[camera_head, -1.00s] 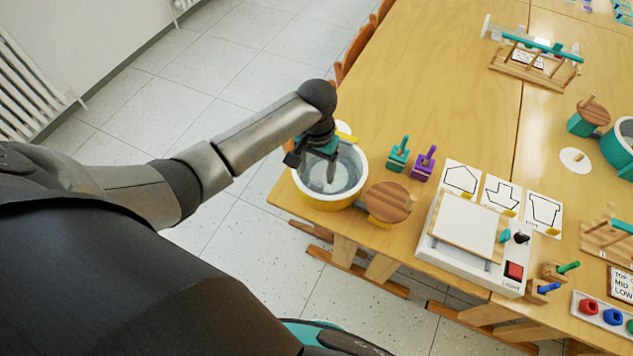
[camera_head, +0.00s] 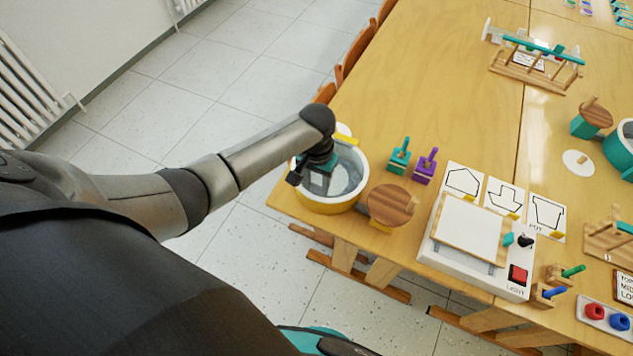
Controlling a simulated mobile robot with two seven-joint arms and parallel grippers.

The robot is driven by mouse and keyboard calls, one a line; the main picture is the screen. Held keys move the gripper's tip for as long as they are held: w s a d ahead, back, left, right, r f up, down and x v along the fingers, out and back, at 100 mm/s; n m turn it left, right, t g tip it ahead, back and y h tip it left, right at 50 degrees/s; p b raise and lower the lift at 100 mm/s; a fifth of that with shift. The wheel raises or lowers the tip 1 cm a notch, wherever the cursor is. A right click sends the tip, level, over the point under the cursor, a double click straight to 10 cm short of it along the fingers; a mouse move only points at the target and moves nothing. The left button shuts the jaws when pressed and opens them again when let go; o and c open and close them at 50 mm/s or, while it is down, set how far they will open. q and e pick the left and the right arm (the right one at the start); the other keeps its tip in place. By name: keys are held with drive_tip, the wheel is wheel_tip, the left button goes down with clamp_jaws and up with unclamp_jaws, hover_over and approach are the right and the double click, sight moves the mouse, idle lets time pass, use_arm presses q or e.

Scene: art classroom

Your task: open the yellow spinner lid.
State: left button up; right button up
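The yellow spinner (camera_head: 328,205) is a round tub with a yellow outer wall and a pale rim, at the table's near left corner. Its top looks greyish and glassy, and I cannot tell clearly how the lid sits. A small yellow piece (camera_head: 346,140) shows at the far rim. My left gripper (camera_head: 318,180) points down over the left part of the spinner's top and hides some of it. Its fingers are dark and small here, so their opening and any contact are unclear. My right gripper is not in view.
A round wooden-topped yellow block (camera_head: 390,205) stands close to the spinner's right. Teal (camera_head: 399,160) and purple (camera_head: 424,168) handled blocks stand behind it. A white light box (camera_head: 468,230) lies further right. The table behind the spinner is clear.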

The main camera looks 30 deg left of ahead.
use_arm(q)
clamp_jaws()
idle(0.9)
